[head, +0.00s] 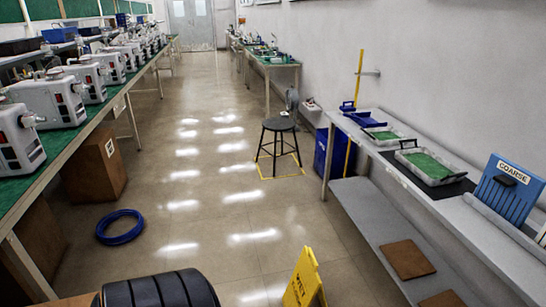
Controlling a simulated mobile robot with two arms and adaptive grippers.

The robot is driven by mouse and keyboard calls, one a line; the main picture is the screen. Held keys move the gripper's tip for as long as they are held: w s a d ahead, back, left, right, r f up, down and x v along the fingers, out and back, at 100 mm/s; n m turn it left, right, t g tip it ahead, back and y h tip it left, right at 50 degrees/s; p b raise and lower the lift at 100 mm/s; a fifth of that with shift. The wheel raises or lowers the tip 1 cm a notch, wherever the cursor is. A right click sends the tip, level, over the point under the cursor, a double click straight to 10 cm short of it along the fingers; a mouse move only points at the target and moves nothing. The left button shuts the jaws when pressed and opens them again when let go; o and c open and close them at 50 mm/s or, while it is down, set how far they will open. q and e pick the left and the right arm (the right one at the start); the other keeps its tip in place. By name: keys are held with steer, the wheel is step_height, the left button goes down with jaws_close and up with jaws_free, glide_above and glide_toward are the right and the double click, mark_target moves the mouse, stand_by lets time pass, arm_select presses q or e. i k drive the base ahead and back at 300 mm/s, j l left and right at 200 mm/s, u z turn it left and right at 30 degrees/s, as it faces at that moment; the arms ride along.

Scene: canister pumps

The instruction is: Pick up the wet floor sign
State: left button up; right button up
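The wet floor sign (303,280) is yellow with dark lettering. It stands on the floor at the bottom centre of the head view, and its lower part is cut off by the frame edge. Nothing is seen touching it. Neither of my grippers shows in this view, so I cannot see where they are relative to the sign.
A dark ribbed rounded object (160,290) sits at the bottom left. A blue hose coil (120,228) lies on the floor. A long bench (75,138) with several white machines runs along the left. A grey workbench (345,125) stands right. A stool (279,125) is ahead; the aisle between is clear.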

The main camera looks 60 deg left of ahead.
mark_target(305, 282)
steer(key=u, duration=1.5)
